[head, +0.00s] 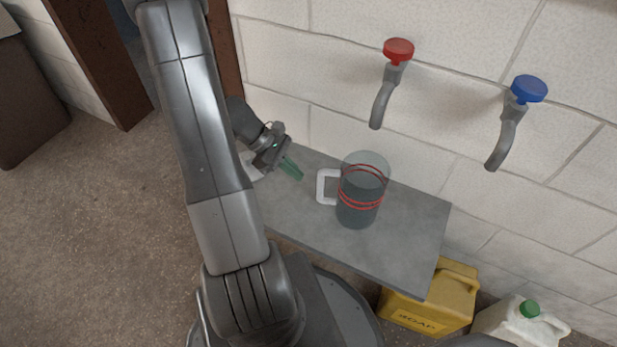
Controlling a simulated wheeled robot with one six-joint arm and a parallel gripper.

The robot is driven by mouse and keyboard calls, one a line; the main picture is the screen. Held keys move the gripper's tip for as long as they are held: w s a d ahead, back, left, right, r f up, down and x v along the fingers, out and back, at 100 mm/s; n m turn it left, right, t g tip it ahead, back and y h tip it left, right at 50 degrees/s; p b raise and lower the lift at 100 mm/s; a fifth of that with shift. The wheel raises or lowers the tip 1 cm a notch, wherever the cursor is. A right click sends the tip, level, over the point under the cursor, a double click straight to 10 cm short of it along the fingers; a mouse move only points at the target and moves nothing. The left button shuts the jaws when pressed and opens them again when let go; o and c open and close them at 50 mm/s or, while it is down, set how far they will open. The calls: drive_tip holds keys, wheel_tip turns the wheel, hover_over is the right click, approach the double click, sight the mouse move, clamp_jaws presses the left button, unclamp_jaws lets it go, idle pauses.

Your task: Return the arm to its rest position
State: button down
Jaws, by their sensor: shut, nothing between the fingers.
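My gripper (291,170) is shut and empty above the left part of the grey bench, its greenish fingertips pointing down to the right. It is apart from the jug (362,190), to the left of its handle. The jug is clear with red bands and a white handle, stands upright on the bench, and holds dark liquid. My arm runs down the left of the head view and hides part of the bench's left end. A white thing beneath my gripper is mostly hidden.
The grey bench (405,235) stands against a white block wall. A red-knobbed tap (397,60) and a blue-knobbed tap (520,100) stick out above it. A yellow soap container (430,305) and a white jerrycan with a green cap (515,325) stand low at right. Floor is clear at left.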

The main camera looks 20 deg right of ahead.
drive_tip(key=shift+v, duration=1.2)
drive_tip(key=b+x, duration=0.3)
drive_tip(key=x, duration=0.6)
drive_tip(key=shift+f+b, duration=0.2)
drive_tip(key=shift+b, duration=0.15)
drive_tip(key=s+d, duration=0.3)
drive_tip(key=shift+d+f+b, duration=0.15)
drive_tip(key=shift+f+b, duration=0.1)
drive_tip(key=shift+b, duration=0.1)
drive_tip(key=shift+s+d, duration=0.15)
drive_tip(key=shift+w+a, duration=0.3)
drive_tip(key=shift+r, duration=0.1)
